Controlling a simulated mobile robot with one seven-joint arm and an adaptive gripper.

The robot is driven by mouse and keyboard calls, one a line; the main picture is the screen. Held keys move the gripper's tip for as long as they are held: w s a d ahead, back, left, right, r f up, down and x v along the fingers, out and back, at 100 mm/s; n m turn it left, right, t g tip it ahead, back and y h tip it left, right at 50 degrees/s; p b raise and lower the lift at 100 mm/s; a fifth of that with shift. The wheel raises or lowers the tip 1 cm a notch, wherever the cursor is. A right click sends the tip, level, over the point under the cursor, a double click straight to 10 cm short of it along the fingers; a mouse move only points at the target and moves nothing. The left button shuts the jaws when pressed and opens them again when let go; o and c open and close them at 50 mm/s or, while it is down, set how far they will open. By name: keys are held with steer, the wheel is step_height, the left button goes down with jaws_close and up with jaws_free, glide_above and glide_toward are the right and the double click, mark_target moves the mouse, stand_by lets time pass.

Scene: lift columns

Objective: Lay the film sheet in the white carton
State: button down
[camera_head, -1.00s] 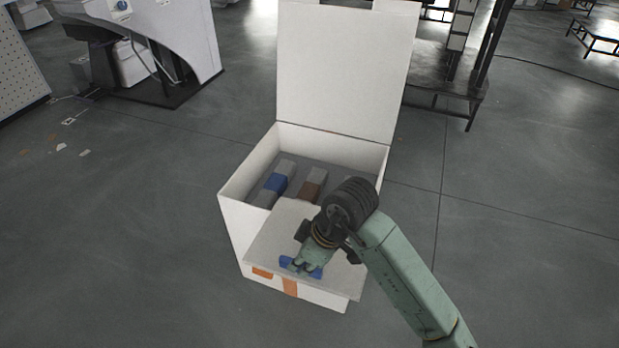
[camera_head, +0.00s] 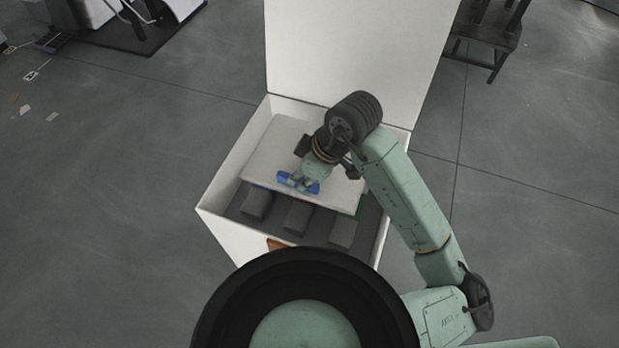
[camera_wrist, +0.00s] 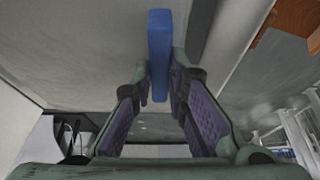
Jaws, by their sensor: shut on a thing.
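The white carton (camera_head: 228,232) stands open on the floor, its lid (camera_head: 350,50) raised at the back. The pale film sheet (camera_head: 272,150) is over the back and middle of the carton's opening, within its walls in the picture. I cannot tell whether it rests on anything. My gripper (camera_head: 299,184) is shut on the blue tab (camera_head: 312,187) on the sheet. In the wrist view the blue tab (camera_wrist: 159,45) stands between my fingers (camera_wrist: 158,92), and the sheet (camera_wrist: 75,45) fills much of the upper part. My arm hides the sheet's right back part.
Several grey blocks (camera_head: 297,217) lie in a dark insert (camera_head: 268,229) at the carton's front, uncovered by the sheet. A green patch (camera_head: 353,206) shows near the sheet's right front corner. A dark metal stand (camera_head: 484,40) is at the back right.

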step_height(320, 180, down, 10)
steer(key=shift+r+b, duration=0.1)
steer(key=shift+b, duration=0.45)
steer(key=shift+f+b, duration=0.4)
steer(key=shift+b, duration=0.1)
steer(key=shift+f+b, duration=0.25)
steer(key=shift+b, duration=0.05)
steer(key=c, duration=1.6)
jaws_free()
steer(key=shift+r, duration=0.1)
